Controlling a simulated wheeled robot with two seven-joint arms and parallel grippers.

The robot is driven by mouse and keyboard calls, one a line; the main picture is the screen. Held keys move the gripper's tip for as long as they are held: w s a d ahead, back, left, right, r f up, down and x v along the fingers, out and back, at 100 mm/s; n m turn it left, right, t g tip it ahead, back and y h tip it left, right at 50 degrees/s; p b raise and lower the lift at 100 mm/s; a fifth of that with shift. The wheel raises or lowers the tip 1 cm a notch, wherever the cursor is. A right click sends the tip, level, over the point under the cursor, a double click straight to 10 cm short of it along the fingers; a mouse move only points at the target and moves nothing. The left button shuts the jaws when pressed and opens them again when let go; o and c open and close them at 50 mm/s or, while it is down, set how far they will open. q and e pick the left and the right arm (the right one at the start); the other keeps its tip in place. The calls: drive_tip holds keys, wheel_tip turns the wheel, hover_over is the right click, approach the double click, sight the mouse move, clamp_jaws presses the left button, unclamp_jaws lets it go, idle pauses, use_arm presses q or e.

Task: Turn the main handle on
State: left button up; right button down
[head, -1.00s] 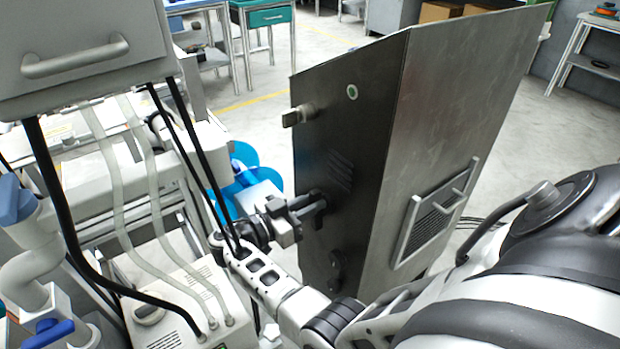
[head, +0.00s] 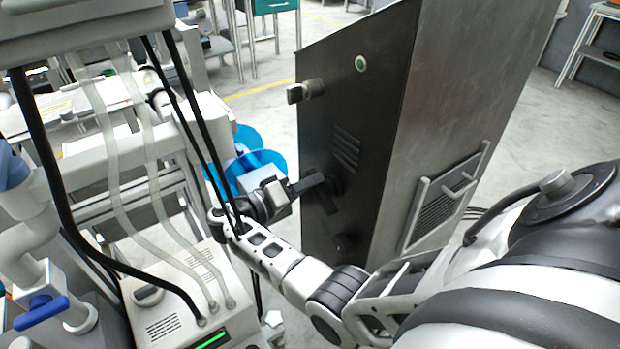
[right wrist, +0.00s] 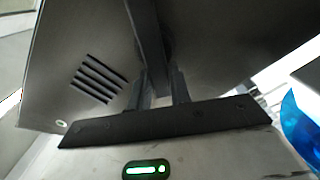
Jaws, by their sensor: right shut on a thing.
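The dark metal cabinet (head: 352,110) stands at the centre, its dark front facing left. The main handle (head: 327,198) is a black lever on that front, below the vent slots. It slants downward, its lower end angled slightly right in the head view. My right gripper (head: 308,184) reaches it from the left and is shut on it. In the right wrist view the handle (right wrist: 148,42) is a dark bar running between the two fingers (right wrist: 158,92). The fingers partly hide where it is held. My left gripper is not in view.
A small knob (head: 344,243) sits low on the cabinet front, a latch (head: 305,91) and green-lit button (head: 361,63) higher up. Blue reels (head: 247,160) stand behind my gripper. A white machine with hoses (head: 180,295) fills the left. Open floor lies behind the cabinet.

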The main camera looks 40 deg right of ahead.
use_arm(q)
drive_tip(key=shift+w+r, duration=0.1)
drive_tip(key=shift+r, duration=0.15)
use_arm(e)
drive_tip(key=shift+w+f+n, duration=0.1)
drive_tip(key=shift+f+n, duration=0.15)
drive_tip(key=shift+n, duration=0.8)
drive_tip(key=shift+w+f+n, duration=0.1)
drive_tip(key=shift+f+n, duration=0.15)
drive_tip(key=shift+n, duration=0.85)
drive_tip(key=shift+f+n, duration=0.25)
drive_tip(key=shift+n, duration=0.8)
drive_tip(key=c, duration=1.3)
unclamp_jaws()
use_arm(q)
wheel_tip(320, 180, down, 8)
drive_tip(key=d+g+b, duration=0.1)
drive_tip(key=b, duration=0.3)
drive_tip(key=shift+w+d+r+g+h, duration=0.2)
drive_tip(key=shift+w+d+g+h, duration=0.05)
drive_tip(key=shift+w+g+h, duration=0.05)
use_arm(e)
drive_tip(key=shift+w+a, duration=0.3)
drive_tip(key=shift+a, duration=2.35)
drive_tip(key=shift+w+a, duration=0.3)
drive_tip(key=shift+a, duration=2.4)
drive_tip(key=shift+w+a, duration=0.3)
drive_tip(key=shift+a, duration=2.35)
